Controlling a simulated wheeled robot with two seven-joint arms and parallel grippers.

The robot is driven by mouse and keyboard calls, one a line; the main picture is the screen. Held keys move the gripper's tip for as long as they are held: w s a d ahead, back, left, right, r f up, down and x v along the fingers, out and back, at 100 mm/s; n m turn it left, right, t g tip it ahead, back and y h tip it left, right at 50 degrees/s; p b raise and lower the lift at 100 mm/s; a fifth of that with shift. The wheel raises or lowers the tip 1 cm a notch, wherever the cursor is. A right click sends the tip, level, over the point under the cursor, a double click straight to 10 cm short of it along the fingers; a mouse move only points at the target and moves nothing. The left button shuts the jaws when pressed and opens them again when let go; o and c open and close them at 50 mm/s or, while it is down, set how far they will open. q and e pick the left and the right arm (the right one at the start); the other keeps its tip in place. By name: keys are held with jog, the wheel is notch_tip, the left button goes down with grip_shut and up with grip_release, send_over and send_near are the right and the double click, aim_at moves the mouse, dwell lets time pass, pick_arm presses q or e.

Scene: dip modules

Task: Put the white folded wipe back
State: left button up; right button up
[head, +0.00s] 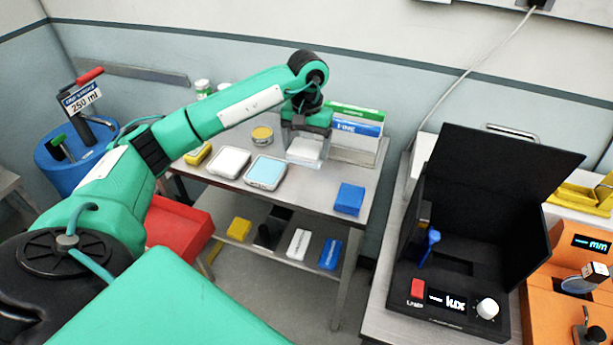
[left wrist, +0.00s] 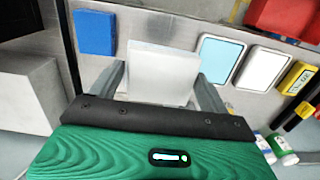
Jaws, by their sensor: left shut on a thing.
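The white folded wipe (head: 304,149) is between the fingers of my left gripper (head: 306,130), over the back part of the steel table (head: 318,191). The left wrist view shows the white wipe (left wrist: 161,72) with one finger against each side, so the left gripper (left wrist: 160,88) is shut on it. I cannot tell whether the wipe touches the table top. A tray with a light blue surface (head: 266,172) and a tray with a white surface (head: 229,162) lie to its left. My right gripper is not in view.
A blue block (head: 349,199) lies at the table's right. A round yellow tin (head: 262,134) is at the back. A black open box (head: 480,230) stands on the right bench.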

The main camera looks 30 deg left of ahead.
pick_arm(q)
notch_tip(320, 180, down, 8)
jog(key=shift+r+p, duration=0.2)
jog(key=shift+p, duration=0.75)
notch_tip(320, 180, down, 4)
jog(key=shift+f+p, duration=0.2)
jog(key=shift+p, duration=0.5)
jog(key=shift+f, duration=0.1)
jog(key=o, duration=0.9)
jog(key=shift+c, duration=0.2)
